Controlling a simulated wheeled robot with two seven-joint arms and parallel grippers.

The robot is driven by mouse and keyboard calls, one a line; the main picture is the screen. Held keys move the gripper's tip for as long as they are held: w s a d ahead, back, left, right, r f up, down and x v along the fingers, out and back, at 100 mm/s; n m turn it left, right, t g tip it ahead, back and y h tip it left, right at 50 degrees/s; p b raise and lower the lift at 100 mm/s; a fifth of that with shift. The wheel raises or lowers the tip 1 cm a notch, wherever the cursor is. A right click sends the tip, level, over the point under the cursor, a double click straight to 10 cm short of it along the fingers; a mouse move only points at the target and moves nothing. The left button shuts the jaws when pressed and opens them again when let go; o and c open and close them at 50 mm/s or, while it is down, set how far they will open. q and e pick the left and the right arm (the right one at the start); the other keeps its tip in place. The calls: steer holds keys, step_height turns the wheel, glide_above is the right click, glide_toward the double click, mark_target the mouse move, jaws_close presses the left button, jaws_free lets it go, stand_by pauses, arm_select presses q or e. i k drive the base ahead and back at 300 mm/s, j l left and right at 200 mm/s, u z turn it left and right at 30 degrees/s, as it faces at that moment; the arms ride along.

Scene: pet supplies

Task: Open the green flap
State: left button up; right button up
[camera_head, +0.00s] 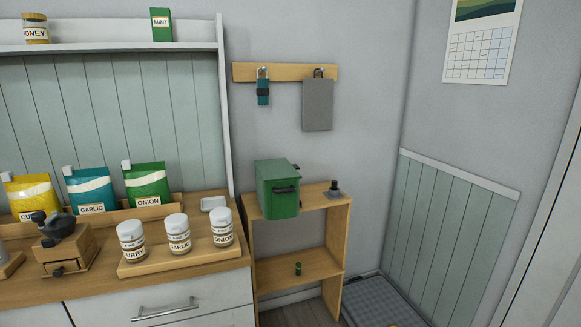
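A green box (272,170) stands on top of the small wooden shelf unit against the wall. Its front face is a green flap (279,205) with a dark bar handle (286,189) near the top edge. The flap looks closed, flush with the box. Neither of my grippers shows in the head view, so nothing touches the box or the flap.
The wooden shelf unit (295,267) holds a small dark-green item (298,268) on its lower board. A small dark object (334,189) stands right of the box. Labelled jars (179,234) stand on a counter tray to the left. A grey mat (382,300) lies on the floor.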

mark_target(279, 168)
steer(key=i+l+u, duration=0.25)
steer(key=l+u, duration=0.15)
steer(key=l, duration=0.6)
steer(key=i+l+u, duration=0.15)
steer(key=l+u, duration=0.25)
steer(key=l, duration=0.65)
steer(key=l+u, duration=0.45)
steer(key=l, duration=0.6)
